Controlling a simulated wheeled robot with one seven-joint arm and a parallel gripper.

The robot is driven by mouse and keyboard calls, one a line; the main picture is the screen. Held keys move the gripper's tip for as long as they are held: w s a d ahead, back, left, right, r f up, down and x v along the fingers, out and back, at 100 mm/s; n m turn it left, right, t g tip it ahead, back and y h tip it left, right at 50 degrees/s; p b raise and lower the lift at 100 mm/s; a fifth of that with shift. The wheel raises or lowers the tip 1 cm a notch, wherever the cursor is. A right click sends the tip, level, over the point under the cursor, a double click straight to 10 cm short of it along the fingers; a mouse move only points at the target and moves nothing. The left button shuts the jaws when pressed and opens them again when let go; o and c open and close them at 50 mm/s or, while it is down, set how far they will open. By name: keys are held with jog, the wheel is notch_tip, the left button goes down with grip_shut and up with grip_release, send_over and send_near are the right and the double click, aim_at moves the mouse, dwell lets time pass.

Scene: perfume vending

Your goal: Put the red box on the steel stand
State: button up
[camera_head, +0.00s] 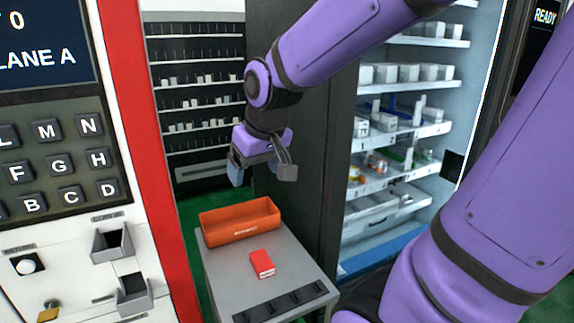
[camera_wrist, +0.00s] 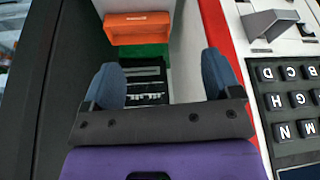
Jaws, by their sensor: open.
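The small red box (camera_head: 262,264) lies flat on a grey, metal-looking stand (camera_head: 225,275) in the head view, in front of an orange tray. A white label shows on its near side. I cannot tell whether this grey stand is the steel stand; no other stand shows. My gripper (camera_head: 262,174) is open and empty, above and behind the orange tray. In the wrist view its two blue-grey fingers (camera_wrist: 164,78) are spread wide with nothing between them. The red box does not show in the wrist view.
The orange tray (camera_head: 240,222) stands on the grey stand; it also shows in the wrist view (camera_wrist: 139,28). A keypad machine (camera_head: 62,180) with a red edge is at left. A dark panel (camera_head: 300,150) and white shelves with goods (camera_head: 405,130) are at right.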

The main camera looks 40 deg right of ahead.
jog(key=s+a+r+n+t, duration=0.1)
jog(key=s+r, duration=0.4)
jog(key=s, duration=0.6)
jog(key=shift+s+a, duration=0.25)
jog(key=shift+a, duration=0.45)
